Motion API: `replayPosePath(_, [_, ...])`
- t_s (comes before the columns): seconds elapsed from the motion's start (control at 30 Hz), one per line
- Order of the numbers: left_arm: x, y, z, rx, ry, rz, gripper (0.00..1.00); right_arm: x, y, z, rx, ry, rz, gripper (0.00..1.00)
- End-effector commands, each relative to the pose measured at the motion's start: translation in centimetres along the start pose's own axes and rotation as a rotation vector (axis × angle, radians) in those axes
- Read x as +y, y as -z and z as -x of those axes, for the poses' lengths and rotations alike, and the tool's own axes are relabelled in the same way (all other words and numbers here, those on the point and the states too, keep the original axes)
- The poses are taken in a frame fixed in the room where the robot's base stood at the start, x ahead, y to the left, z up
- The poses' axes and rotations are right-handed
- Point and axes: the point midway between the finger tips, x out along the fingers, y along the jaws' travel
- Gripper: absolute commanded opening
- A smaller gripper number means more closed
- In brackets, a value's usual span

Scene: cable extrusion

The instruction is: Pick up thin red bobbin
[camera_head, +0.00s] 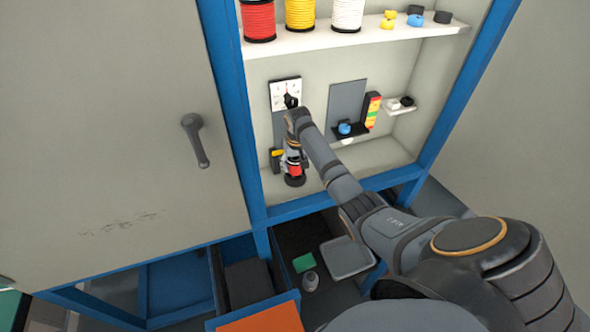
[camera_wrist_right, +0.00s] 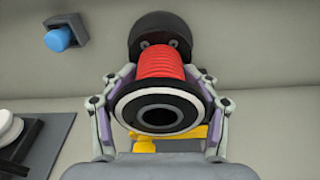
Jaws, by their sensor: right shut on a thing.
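The thin red bobbin (camera_head: 294,169) is in the lower bay of the blue-framed cabinet, at the end of my right arm. In the right wrist view, the bobbin (camera_wrist_right: 160,65) has red windings and a black-and-white ringed end facing the camera. My right gripper (camera_head: 292,161) is shut on it, with one finger on each side. A black round piece (camera_wrist_right: 160,32) is at the bobbin's far end; I cannot tell whether the two are joined. I cannot tell whether the bobbin is clear of its support. My left gripper is not in view.
Large red (camera_head: 258,18), yellow (camera_head: 300,13) and white (camera_head: 347,14) spools stand on the upper shelf (camera_head: 365,38). A dial panel (camera_head: 285,92) is behind my wrist. A blue piece (camera_head: 344,128) sits on a small black ledge. An open drawer with a grey tray (camera_head: 345,258) is below.

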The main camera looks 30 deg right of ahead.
Motion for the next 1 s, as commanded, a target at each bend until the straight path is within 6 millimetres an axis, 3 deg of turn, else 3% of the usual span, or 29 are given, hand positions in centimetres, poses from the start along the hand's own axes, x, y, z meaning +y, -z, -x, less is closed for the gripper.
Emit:
replayPosePath(0.07, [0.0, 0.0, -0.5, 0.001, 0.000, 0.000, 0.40, 0.0, 0.2, 1.3, 0.004, 0.000, 0.001, 0.29])
replayPosePath(0.23, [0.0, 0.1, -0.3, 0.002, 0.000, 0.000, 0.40, -0.4, -2.0, 4.7, 0.005, 0.000, 0.002, 0.29])
replayPosePath(0.33, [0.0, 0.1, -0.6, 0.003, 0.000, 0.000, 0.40, -0.7, -3.8, 7.6, 0.006, -0.001, 0.003, 0.29])
replayPosePath(0.5, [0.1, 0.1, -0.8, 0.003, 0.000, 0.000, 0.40, -1.2, -8.0, 10.2, 0.002, -0.002, 0.002, 0.29])
replayPosePath(0.57, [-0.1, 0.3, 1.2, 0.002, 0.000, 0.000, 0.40, -1.4, -9.1, 11.9, -0.003, -0.002, 0.003, 0.29])
replayPosePath(0.73, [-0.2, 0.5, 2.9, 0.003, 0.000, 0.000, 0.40, -1.8, -11.3, 13.0, -0.002, -0.001, 0.001, 0.29])
replayPosePath(1.0, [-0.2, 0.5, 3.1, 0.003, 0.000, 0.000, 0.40, -1.9, -12.1, 13.0, 0.000, 0.000, 0.000, 0.29])
